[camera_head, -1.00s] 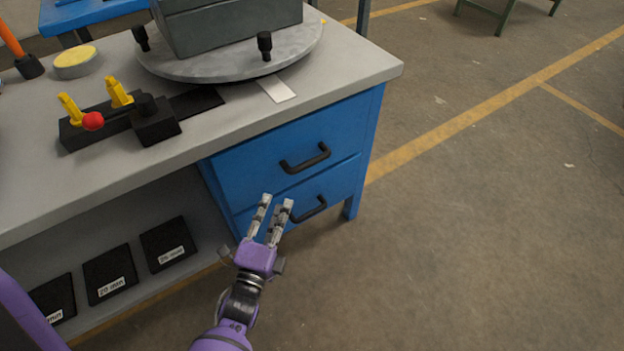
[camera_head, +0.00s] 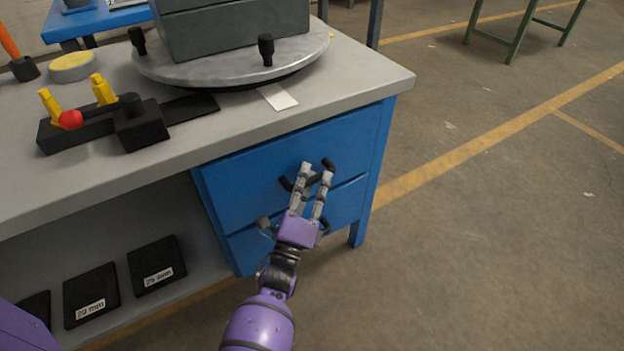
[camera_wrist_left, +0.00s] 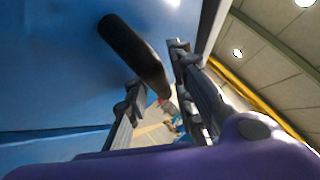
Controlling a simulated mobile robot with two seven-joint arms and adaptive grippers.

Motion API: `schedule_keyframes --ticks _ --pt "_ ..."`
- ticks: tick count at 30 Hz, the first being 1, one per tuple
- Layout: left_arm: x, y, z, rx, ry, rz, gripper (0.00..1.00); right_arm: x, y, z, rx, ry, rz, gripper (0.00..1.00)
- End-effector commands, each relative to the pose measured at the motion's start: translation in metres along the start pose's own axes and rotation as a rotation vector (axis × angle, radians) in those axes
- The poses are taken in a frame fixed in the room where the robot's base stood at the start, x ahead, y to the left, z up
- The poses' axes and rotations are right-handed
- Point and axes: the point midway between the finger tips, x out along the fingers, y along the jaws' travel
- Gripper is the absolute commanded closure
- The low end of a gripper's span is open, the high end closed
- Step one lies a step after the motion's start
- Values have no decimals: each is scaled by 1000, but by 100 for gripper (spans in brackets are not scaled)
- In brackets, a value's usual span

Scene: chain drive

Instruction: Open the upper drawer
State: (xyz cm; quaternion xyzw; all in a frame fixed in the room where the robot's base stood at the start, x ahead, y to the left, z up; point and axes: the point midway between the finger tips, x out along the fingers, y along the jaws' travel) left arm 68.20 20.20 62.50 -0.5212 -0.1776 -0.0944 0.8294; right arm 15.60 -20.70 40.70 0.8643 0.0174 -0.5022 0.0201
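The blue upper drawer (camera_head: 250,185) is closed under the right end of the workbench. Its black bar handle (camera_head: 329,164) is partly covered by my left gripper (camera_head: 316,173) in the head view. The two grey fingers are apart, with their tips at the handle. In the left wrist view the black handle (camera_wrist_left: 135,50) slants down from the blue drawer front toward the gap between the fingers (camera_wrist_left: 165,95). I cannot tell whether the fingers touch it. My right gripper is not in view.
The blue lower drawer (camera_head: 346,204) is closed below, its handle mostly hidden by my gripper. The grey worktop (camera_head: 370,75) overhangs the drawers and carries a round turntable (camera_head: 220,65) and a black fixture (camera_head: 142,128).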

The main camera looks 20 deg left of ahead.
Motion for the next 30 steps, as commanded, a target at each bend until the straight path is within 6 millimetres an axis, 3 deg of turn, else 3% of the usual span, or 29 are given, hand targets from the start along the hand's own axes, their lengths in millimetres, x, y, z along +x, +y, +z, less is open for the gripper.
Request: schedule_keyframes --ticks 9,15,30 --pt "4 0 0 0 0 1 77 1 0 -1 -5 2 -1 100" --pt "3 0 0 -1 0 1 100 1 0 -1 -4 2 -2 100" --pt "3 2 3 1 1 2 100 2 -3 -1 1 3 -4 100"
